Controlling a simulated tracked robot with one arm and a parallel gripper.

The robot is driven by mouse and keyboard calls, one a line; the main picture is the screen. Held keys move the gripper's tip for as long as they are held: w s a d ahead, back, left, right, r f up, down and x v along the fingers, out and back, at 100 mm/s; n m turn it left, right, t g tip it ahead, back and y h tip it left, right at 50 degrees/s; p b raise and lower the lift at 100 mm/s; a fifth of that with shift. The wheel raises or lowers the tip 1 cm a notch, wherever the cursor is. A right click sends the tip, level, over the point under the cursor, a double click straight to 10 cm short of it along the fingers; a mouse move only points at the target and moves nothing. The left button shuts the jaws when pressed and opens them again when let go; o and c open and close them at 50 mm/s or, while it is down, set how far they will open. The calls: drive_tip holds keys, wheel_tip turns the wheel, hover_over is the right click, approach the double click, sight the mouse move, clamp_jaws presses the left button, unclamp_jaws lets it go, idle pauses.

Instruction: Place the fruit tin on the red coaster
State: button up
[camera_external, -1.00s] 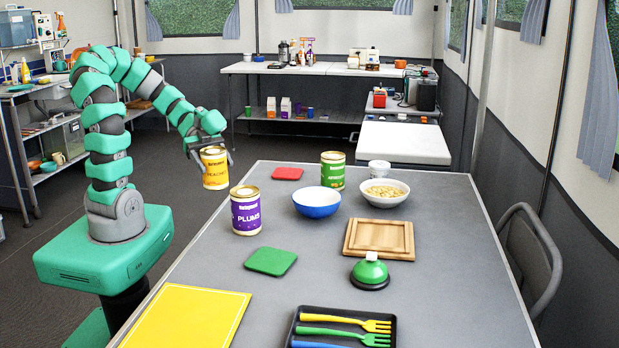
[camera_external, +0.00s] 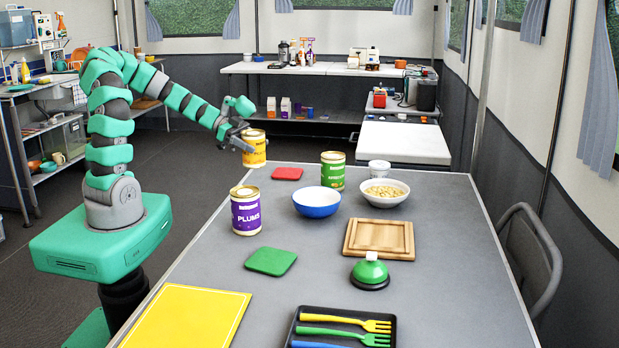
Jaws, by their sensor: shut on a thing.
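A yellow tin (camera_external: 254,150), its label partly hidden, is held by my gripper (camera_external: 246,142) near the far left edge of the table. My gripper is shut on it, and it hangs upright, seemingly in the air. The red coaster (camera_external: 287,174) lies bare on the table, to the right of and lower in the picture than the held tin. A purple tin marked PLUMS (camera_external: 246,211) stands on the table nearer the camera. A green-labelled tin (camera_external: 332,171) stands on the table right of the red coaster.
A blue bowl (camera_external: 316,202) and a bowl of nuts or cereal (camera_external: 384,192) stand right of the coaster. A green coaster (camera_external: 270,261), wooden board (camera_external: 379,240), green bell (camera_external: 370,272) and cutlery tray (camera_external: 300,318) lie nearer. Bare table surrounds the red coaster.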

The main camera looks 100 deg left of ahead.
drive_tip(key=shift+w+a+f+b, duration=0.35)
drive_tip(key=shift+w+a+f, duration=0.4)
drive_tip(key=shift+w+a, duration=0.65)
drive_tip(key=shift+w+a+f+b, duration=0.4)
drive_tip(key=shift+w+a+f, duration=0.55)
drive_tip(key=shift+w, duration=0.65)
drive_tip(key=shift+w+a+f+b, duration=0.35)
drive_tip(key=shift+w+a+f, duration=0.25)
drive_tip(key=shift+w+a, duration=0.85)
drive_tip(key=shift+d+f, duration=0.1)
drive_tip(key=o, duration=1.3)
drive_tip(key=shift+r, duration=0.2)
drive_tip(key=p+v, duration=0.2)
drive_tip(key=v, duration=1)
drive_tip(key=shift+f, duration=0.15)
